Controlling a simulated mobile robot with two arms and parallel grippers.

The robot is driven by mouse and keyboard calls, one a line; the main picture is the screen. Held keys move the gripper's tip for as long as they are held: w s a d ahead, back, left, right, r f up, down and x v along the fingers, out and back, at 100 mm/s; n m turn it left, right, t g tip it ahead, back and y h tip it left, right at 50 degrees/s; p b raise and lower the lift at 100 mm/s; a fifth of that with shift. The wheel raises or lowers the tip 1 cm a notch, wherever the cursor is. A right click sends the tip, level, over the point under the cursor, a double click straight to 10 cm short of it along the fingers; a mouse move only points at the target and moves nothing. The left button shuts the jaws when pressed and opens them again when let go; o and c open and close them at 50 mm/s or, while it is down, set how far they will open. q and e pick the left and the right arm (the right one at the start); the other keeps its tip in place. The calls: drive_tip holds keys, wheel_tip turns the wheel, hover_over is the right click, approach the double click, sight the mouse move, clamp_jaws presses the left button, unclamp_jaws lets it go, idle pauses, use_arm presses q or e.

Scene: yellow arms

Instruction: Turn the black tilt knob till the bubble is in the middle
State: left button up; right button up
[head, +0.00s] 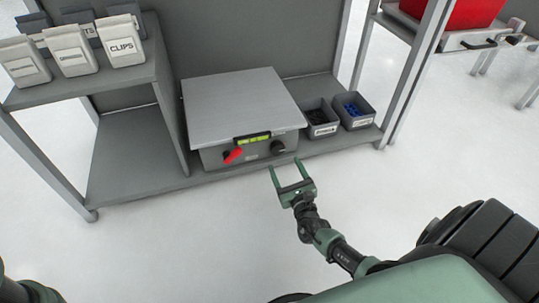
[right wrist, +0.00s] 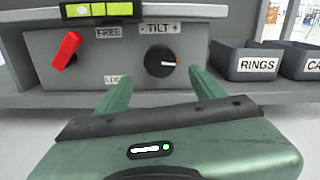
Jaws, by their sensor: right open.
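The black tilt knob (head: 278,147) is on the right of the front face of a grey box with a flat plate on top. In the right wrist view the knob (right wrist: 159,61) sits below the "- TILT +" label, its pale and red mark pointing right. My left gripper is out of view.
A red lever (right wrist: 66,50) left of the knob tilts up beside the FREE label, with LOCK below. Bins (head: 320,120) stand right of the box on the grey shelf. Labelled bags (head: 122,42) stand on a higher shelf at left. The floor in front is clear.

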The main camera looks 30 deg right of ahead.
sight(278, 152)
drive_tip(key=b+x, duration=0.2)
drive_tip(key=x, duration=0.4)
drive_tip(key=shift+d+b, duration=0.1)
drive_tip(key=shift+b, duration=0.3)
drive_tip(key=shift+w+d, duration=0.1)
drive_tip(key=shift+w, duration=0.35)
drive_tip(key=shift+r, duration=0.1)
drive_tip(key=c, duration=1.4)
drive_tip(key=shift+o, duration=0.2)
